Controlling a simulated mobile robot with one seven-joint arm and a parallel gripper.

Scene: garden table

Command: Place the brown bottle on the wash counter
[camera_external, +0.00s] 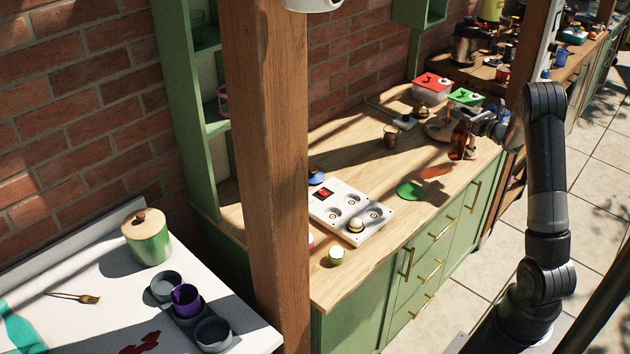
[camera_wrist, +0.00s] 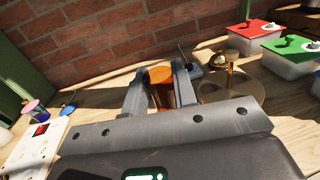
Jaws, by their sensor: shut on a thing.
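The brown bottle (camera_external: 458,142) is upright over the right part of the wooden counter (camera_external: 440,205). My gripper (camera_external: 467,124) is shut on it from the right, around its upper part. I cannot tell whether its base touches the wood. In the wrist view the fingers of my gripper (camera_wrist: 160,78) flank an amber-brown shape, the bottle (camera_wrist: 160,94), mostly hidden by the gripper body. A white counter (camera_external: 75,315) stands at the lower left of the external view, beyond a wooden post. No sink shows, so I cannot tell which surface is the wash counter.
A brown cup (camera_external: 390,136), a green disc (camera_external: 410,190), a white panel with knobs (camera_external: 350,212) and red-lidded (camera_external: 431,86) and green-lidded (camera_external: 465,97) boxes are on the wood. The post (camera_external: 272,150) rises between the counters. The white counter holds a green canister (camera_external: 148,242) and cups.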

